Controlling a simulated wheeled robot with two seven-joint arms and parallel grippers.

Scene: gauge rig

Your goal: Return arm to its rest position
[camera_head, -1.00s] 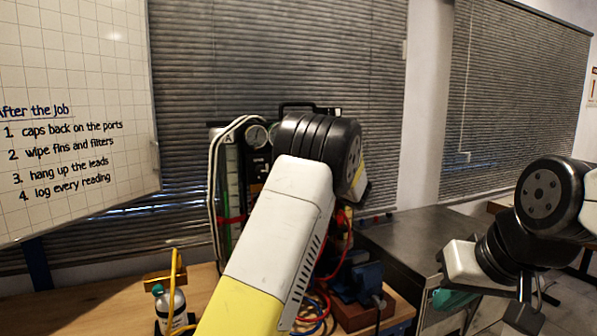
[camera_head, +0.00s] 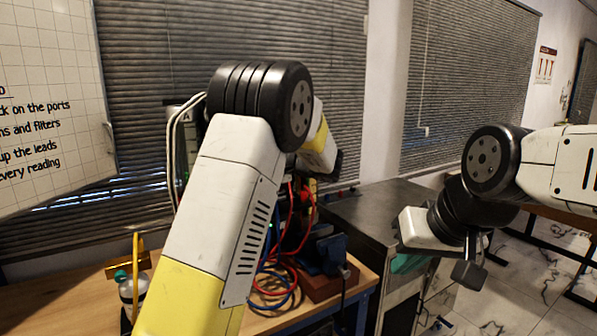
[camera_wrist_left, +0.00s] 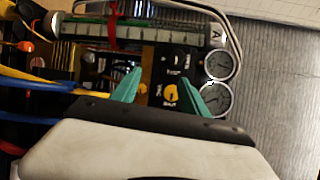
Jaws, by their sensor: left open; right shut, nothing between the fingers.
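My left arm (camera_head: 215,215) rises across the middle of the head view, bent at a black ribbed joint; its gripper is hidden there. In the left wrist view, my left gripper (camera_wrist_left: 162,88) has two teal fingers spread apart with nothing between them. Beyond them is the gauge rig (camera_wrist_left: 172,62), with two round gauges, knobs and a clear tube; it is mostly hidden by my arm in the head view. My right arm (camera_head: 560,165) comes in from the right, bent downward. Its gripper (camera_head: 404,263) shows only as a bit of teal below the white wrist, shut, near the grey cabinet.
A wooden bench (camera_head: 75,295) carries a small bottle (camera_head: 130,290), red and blue hoses (camera_head: 275,275) and a blue vise-like block (camera_head: 328,252). A grey metal cabinet (camera_head: 375,215) stands to its right. A whiteboard (camera_head: 50,90) and blinds are behind. Floor shows at far right.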

